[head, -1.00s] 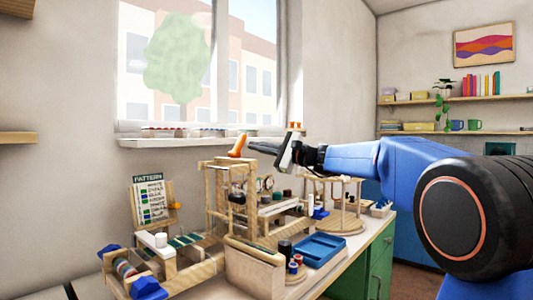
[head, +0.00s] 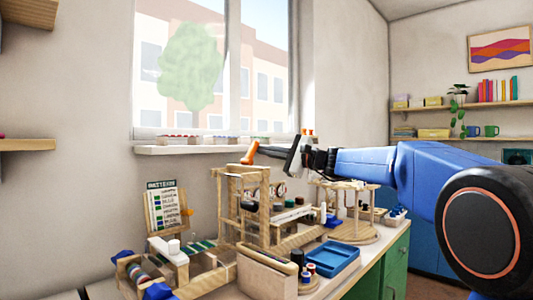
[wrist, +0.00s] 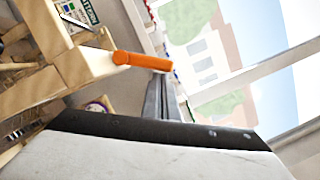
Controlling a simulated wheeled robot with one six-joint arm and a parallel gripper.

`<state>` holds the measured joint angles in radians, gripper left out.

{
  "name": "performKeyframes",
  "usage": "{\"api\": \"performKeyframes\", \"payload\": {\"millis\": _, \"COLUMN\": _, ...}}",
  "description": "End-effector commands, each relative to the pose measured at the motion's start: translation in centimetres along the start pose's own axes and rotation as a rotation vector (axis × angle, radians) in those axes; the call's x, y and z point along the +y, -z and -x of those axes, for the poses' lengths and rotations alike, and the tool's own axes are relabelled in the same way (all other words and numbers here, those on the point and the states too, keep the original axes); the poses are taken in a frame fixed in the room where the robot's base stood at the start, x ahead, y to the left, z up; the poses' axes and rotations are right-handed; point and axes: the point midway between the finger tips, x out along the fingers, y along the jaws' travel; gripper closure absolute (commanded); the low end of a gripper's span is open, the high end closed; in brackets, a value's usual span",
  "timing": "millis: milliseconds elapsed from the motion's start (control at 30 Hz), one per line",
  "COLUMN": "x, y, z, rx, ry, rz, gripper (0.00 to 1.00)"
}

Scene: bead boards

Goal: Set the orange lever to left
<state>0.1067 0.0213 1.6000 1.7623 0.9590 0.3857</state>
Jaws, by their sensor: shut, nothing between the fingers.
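The orange lever (head: 250,153) stands on top of the wooden frame (head: 233,200) and leans to the right in the head view. In the wrist view the orange lever (wrist: 142,61) projects from the edge of a wooden beam (wrist: 80,66). My gripper (head: 262,147) is shut and empty. Its fingertips are at the right side of the lever's upper end in the head view. In the wrist view my gripper (wrist: 166,78) has its tips close to the lever's free end; I cannot tell whether they touch.
A window sill (head: 200,149) with a row of small coloured items runs behind the frame. A pattern board (head: 165,207) stands to the left, and a blue tray (head: 333,258) lies at the front right. Above the frame there is free air.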

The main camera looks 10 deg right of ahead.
Motion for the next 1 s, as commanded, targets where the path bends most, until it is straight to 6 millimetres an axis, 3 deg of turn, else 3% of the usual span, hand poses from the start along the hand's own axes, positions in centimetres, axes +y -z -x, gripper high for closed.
{"api": "performKeyframes", "payload": {"millis": 467, "x": -0.5, "y": -1.1, "z": -0.3, "rx": -0.001, "ry": -0.04, "rz": 0.163, "gripper": 1.0}}
{"api": "performKeyframes", "payload": {"millis": 1000, "x": -0.7, "y": -4.6, "z": -1.1, "rx": -0.002, "ry": -0.162, "rz": 0.654, "gripper": 1.0}}
